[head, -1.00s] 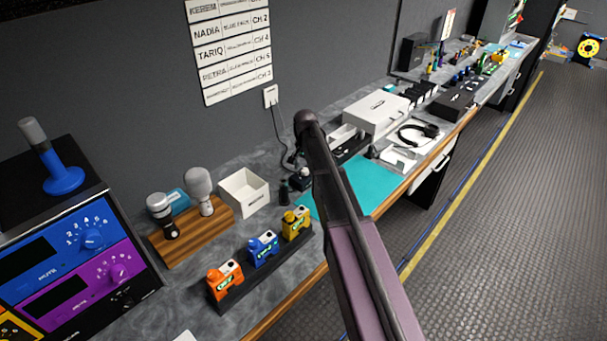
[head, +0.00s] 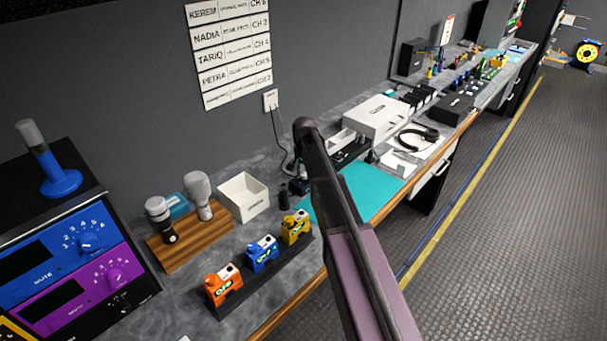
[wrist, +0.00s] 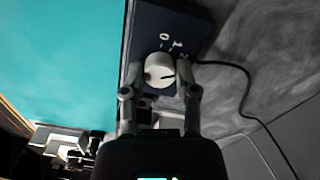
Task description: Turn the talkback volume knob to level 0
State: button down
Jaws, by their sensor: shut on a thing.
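A round white knob (wrist: 158,71) sits on a dark blue box (wrist: 150,22) in the wrist view. White digits are printed around it, with 0 at the top and others to its right. A dark pointer line on the knob points to the right, away from the 0. My gripper (wrist: 159,82) is shut on the knob, with one finger on its left side and one on its right. The lower digits are hidden. In the head view my arm hides the gripper and the knob.
A dark cable (wrist: 240,85) runs from the box over the grey counter. A teal mat (head: 368,190) lies beside it. An open white box (head: 243,197), a rack of radios (head: 262,254) and microphones on a wooden stand (head: 185,246) are to the left.

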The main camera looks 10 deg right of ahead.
dwell(0.3)
jog(key=shift+n, duration=0.4)
jog(key=n, duration=0.4)
jog(key=shift+d, duration=0.1)
jog(key=n, duration=0.7)
